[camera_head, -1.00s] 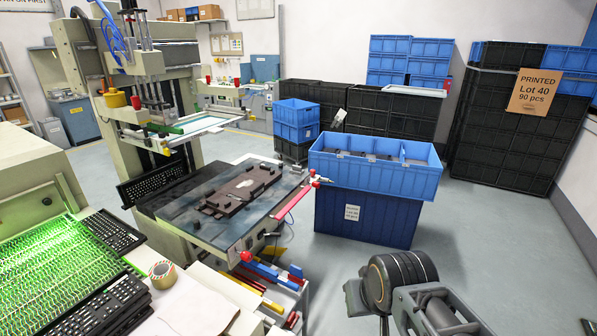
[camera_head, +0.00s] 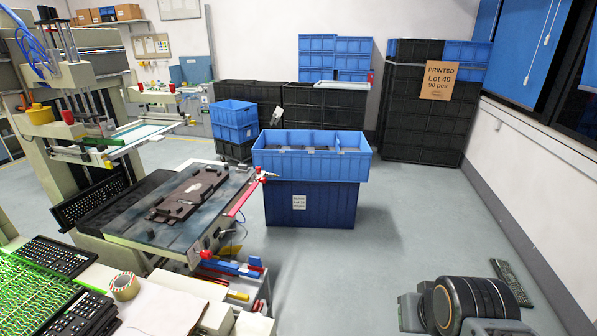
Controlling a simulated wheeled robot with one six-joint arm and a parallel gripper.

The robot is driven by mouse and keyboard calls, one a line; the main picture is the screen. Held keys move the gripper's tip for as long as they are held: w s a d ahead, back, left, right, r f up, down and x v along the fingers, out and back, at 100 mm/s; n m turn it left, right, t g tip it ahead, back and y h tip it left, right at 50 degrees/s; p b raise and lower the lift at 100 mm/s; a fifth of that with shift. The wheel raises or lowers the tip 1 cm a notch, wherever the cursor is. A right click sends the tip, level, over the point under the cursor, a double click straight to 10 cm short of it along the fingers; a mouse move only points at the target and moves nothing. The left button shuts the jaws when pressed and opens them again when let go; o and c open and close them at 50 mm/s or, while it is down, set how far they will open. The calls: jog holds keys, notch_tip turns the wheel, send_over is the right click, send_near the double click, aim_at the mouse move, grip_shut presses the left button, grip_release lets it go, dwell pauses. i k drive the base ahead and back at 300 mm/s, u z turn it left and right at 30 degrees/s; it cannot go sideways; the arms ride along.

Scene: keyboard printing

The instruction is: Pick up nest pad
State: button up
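No part is labelled as the nest pad. A dark brown plate with raised blocks (camera_head: 188,192) lies flat on the dark table of the printing machine (camera_head: 135,228); it may be the nest pad or its holder, I cannot tell. A small pale patch shows on its middle, too small to make out. A dark link of my own arm shows at the bottom right, well away from the machine table. My gripper is out of view.
A blue crate with dark contents (camera_head: 311,164) stands on a darker blue bin (camera_head: 310,203) right of the machine. A keyboard (camera_head: 511,283) lies on the floor at the right. Tape (camera_head: 124,286) sits on the front-left bench. The centre-right floor is clear.

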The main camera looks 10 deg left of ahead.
aim_at(241, 168)
jog(key=z, duration=0.3)
jog(key=k, duration=0.5)
jog(key=z, duration=0.4)
jog(key=i, duration=2)
jog(key=u, duration=0.55)
jog(key=i, duration=2.3)
jog(key=u, duration=0.7)
jog(key=i, duration=1.4)
jog(key=u, duration=1.8)
jog(key=i, duration=1)
jog(key=u, duration=1.2)
jog(key=i, duration=0.3)
jog(key=u, duration=0.2)
